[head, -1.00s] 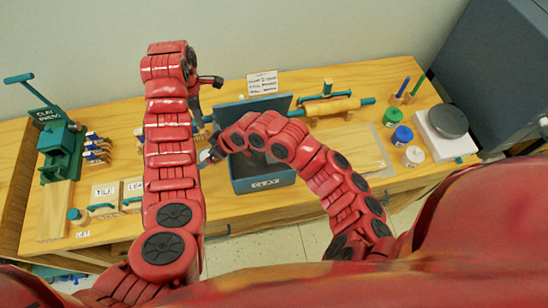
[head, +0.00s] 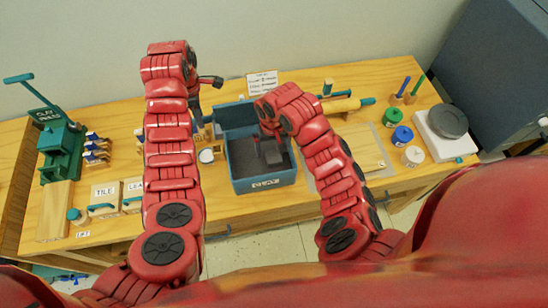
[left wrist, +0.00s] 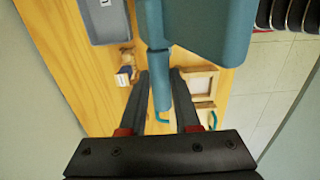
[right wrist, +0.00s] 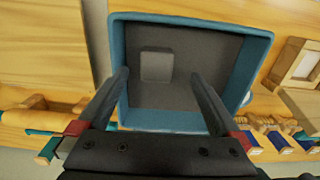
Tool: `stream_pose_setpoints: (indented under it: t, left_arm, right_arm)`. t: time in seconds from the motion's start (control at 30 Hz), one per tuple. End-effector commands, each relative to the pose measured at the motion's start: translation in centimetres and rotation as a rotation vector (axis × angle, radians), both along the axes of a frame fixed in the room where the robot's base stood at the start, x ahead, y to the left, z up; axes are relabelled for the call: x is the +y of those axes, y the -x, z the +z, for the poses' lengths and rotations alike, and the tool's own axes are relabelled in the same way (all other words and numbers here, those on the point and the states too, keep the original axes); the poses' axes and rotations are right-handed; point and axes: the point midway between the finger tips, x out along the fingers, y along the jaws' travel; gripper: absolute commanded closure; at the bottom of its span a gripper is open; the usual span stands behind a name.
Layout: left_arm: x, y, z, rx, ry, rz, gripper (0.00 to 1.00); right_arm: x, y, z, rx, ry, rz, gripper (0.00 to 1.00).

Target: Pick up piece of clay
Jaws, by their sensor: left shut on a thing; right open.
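The piece of clay (right wrist: 156,66) is a pale grey block on the dark floor of an open teal box (right wrist: 262,55) in the right wrist view. In the head view the box (head: 264,183) stands on the table with its lid (head: 236,114) raised, and the clay is hard to make out. My right gripper (right wrist: 160,76) is open and empty above the box, pointing down, with the clay between its fingertips in the picture.
Jars (head: 401,136) and a turntable (head: 447,121) are at the right. A teal clay press (head: 62,143) and labelled tile boxes (head: 104,197) are at the left.

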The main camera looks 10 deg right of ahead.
Motion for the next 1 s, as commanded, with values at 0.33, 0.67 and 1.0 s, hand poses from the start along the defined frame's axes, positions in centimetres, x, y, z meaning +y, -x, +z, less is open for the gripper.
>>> stream_pose_setpoints:
  t: [0.33,0.67,1.0]
  left_arm:
    - [0.1,0.0,0.0,0.000,-0.001,0.002,1.00]
    - [0.1,0.0,0.0,0.000,-0.001,0.002,1.00]
    - [0.1,0.0,0.0,-0.001,-0.001,0.002,1.00]
  right_arm:
    - [-0.1,0.0,-1.6,-0.001,-0.002,0.000,0.00]
    - [-0.4,-0.2,-4.0,-0.001,-0.004,-0.001,0.00]
    - [-0.5,-0.3,-6.4,-0.001,-0.001,0.002,0.00]
